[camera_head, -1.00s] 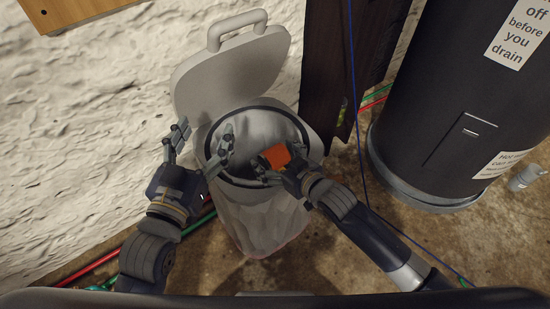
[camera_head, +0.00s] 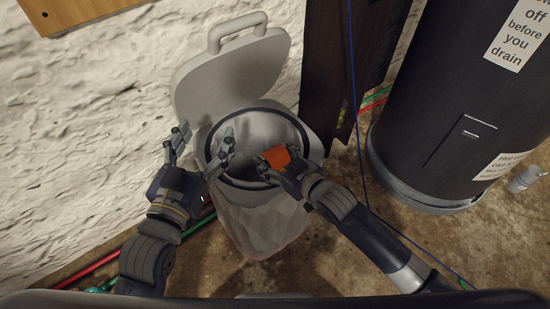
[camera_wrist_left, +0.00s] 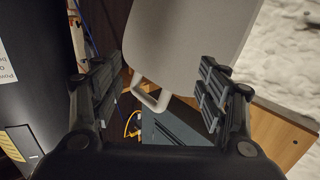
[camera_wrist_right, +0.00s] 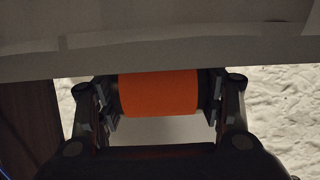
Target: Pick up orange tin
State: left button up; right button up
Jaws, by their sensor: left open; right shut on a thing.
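The orange tin (camera_head: 277,156) is a small orange cylinder with dark ends. My right gripper (camera_head: 275,163) is shut on it and holds it over the mouth of the open bin, near the right side of the rim. In the right wrist view the tin (camera_wrist_right: 158,92) lies sideways between the two fingers, gripped at its dark ends. My left gripper (camera_head: 203,152) is open and empty at the left side of the bin. The left wrist view shows nothing between its fingers (camera_wrist_left: 158,92) at close range.
The grey bin (camera_head: 265,228) has a pale liner and its lid (camera_head: 232,66) stands raised behind it. A rough white wall (camera_head: 85,140) is on the left. A dark post (camera_head: 335,60) and a large black cylinder (camera_head: 450,120) stand on the right.

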aim_at(275, 153)
notch_tip(275, 153, up, 4)
jog(key=shift+f+p, duration=0.25)
jog(key=shift+p, duration=0.7)
pick_arm(q)
jog(key=s+a+f+g+y, duration=0.1)
jog(key=s+f+g, duration=0.15)
jog(key=f, duration=0.25)
jog(key=s+a+f+g+y, duration=0.1)
jog(key=a+f+g, duration=0.15)
jog(key=f, duration=0.25)
pick_arm(e)
jog(key=shift+s+a, duration=0.1)
jog(key=shift+s, duration=0.75)
pick_arm(q)
jog(key=s+a+f+g+y+p, duration=0.1)
jog(key=s+a+f+g, duration=0.1)
jog(key=s, duration=0.5)
jog(key=s+a+f+g+p, duration=0.1)
jog(key=s+f+g+p, duration=0.1)
jog(key=s+f+g, duration=0.3)
jog(key=shift+s+a+n+g+y, duration=0.4)
jog(key=shift+s+g, duration=0.6)
jog(key=shift+s, duration=0.15)
pick_arm(e)
jog(key=s+r, duration=0.1)
jog(key=s, duration=1.3)
jog(key=shift+s+a+r, duration=0.15)
jog(key=shift+a, duration=0.3)
